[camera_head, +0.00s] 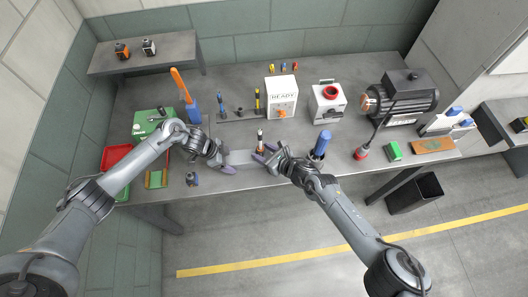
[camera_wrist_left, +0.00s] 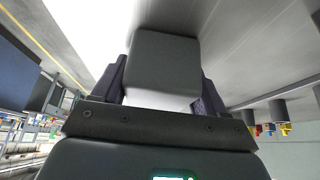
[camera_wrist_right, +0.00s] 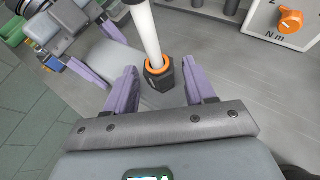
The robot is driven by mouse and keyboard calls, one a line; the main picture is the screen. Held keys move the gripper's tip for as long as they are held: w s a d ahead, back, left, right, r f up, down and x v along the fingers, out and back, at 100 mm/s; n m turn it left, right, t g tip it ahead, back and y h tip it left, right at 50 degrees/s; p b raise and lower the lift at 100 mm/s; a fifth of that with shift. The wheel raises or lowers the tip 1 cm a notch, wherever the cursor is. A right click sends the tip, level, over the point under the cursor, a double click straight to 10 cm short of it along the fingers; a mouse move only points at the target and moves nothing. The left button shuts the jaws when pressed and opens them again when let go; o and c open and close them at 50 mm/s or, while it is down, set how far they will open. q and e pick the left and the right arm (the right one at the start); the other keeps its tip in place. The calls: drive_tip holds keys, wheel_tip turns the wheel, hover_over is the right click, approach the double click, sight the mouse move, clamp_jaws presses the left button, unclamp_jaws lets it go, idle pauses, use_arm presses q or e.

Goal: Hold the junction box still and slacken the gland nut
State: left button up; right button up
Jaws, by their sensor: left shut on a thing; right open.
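The grey junction box (camera_head: 240,157) lies near the bench's front edge. It also shows in the left wrist view (camera_wrist_left: 165,65), between the fingers. My left gripper (camera_head: 226,158) is shut on its left end. The gland nut (camera_wrist_right: 158,72) is black with orange rings and sits at the box's right end, with a pale cable (camera_wrist_right: 145,28) rising from it. In the head view the gland (camera_head: 260,143) looks small. My right gripper (camera_wrist_right: 160,78) is open, its purple fingertips on either side of the nut with gaps visible. Whether the fingers have reached nut height is unclear.
A white READY box (camera_head: 281,97) with an orange knob stands behind the gland. A blue-handled tool (camera_head: 321,143) stands close to my right wrist. A motor (camera_head: 402,97) is at the right, a red tray (camera_head: 116,157) at the left. A black bin (camera_head: 414,193) is on the floor.

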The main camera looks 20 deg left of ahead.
drive_tip(key=shift+v, duration=2.5)
use_arm(q)
drive_tip(key=o, duration=1.3)
drive_tip(key=shift+r, duration=0.1)
